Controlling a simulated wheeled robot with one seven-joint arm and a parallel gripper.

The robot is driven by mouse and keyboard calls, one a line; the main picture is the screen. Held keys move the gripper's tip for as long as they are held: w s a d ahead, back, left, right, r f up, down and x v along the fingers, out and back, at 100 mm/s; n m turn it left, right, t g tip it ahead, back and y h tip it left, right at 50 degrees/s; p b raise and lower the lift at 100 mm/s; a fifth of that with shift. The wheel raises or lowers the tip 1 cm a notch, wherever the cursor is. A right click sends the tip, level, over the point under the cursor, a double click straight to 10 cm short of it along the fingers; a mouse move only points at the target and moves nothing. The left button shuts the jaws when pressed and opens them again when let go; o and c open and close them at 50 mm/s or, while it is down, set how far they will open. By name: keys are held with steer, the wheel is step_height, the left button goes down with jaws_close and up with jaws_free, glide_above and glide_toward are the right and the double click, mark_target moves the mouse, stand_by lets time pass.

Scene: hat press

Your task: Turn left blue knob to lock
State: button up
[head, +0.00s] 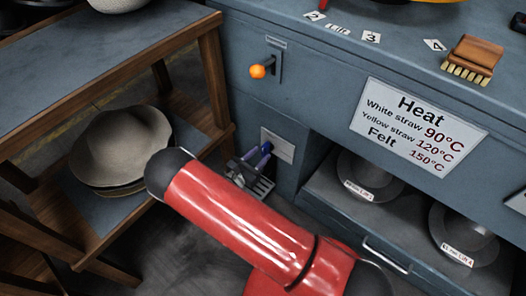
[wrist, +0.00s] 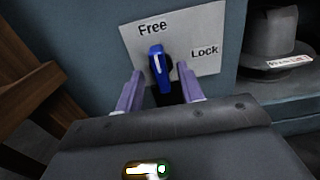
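The blue knob (wrist: 156,62) sits on a white plate (wrist: 190,32) marked Free at top and Lock at right. Its blue handle stands nearly upright, on the Free side. My gripper (wrist: 159,92) is open, with one purple finger on each side below the knob, apart from it in the wrist view. In the head view the knob (head: 266,147) shows small at the plate (head: 279,146), with my gripper (head: 258,157) close in front of it. Whether a finger touches the knob cannot be told.
An orange-tipped lever (head: 257,71) sticks out above the plate. A wooden shelf (head: 215,85) with a hat (head: 122,146) stands at left. An open compartment at right holds grey hat-shaped pieces (head: 368,178). A Heat sign (head: 420,125) is on the cabinet front.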

steer(key=shift+x, duration=1.1)
jaws_close()
